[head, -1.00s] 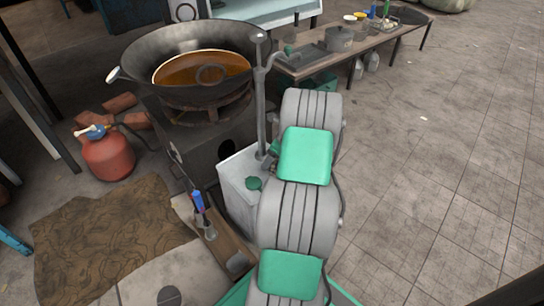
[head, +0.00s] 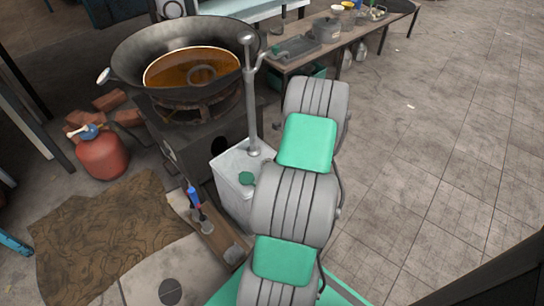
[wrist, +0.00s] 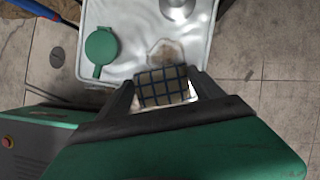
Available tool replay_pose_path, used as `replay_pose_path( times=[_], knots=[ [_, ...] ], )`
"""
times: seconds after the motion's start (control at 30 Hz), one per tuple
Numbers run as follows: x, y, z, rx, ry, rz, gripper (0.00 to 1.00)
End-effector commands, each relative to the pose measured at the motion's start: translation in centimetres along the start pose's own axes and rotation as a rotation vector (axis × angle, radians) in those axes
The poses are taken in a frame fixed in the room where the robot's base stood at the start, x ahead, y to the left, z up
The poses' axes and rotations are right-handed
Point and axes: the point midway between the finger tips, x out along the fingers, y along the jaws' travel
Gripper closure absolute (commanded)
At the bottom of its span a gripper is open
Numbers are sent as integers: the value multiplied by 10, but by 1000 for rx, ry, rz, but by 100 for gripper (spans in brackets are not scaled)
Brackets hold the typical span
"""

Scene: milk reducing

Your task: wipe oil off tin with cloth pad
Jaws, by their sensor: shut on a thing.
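The tin (head: 228,165) is a pale metal can with a green cap and a pump post on top. Its top (wrist: 125,50) fills the upper middle of the wrist view, with the green cap (wrist: 101,47) at left. A brownish oil patch (wrist: 166,51) lies on the top, right of the cap. My gripper (wrist: 165,90) is shut on a checked brown-and-blue cloth pad (wrist: 163,86). The pad is at the tin's near edge, just below the patch in view; I cannot tell whether it touches the tin. My arm hides the gripper in the head view.
The pump post (head: 249,100) rises from the tin. A wok of oil (head: 195,68) sits on a stove behind it. A red gas bottle (head: 102,157) stands at left. A low bench (head: 300,58) is at the back. The tiled floor at right is clear.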

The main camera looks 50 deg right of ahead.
Motion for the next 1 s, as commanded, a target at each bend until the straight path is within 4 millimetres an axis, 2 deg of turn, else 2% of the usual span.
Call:
replay_pose_path(
  times=[0.27, 0.6, 0.77, 1.0],
  knots=[
    [4, -1, -1, -3, -1, -2, 56],
    [18, -13, 26, -4, -1, -1, 56],
    [20, -15, 30, -1, 0, -1, 56],
    [30, -23, 49, -4, -1, -3, 56]
  ],
)
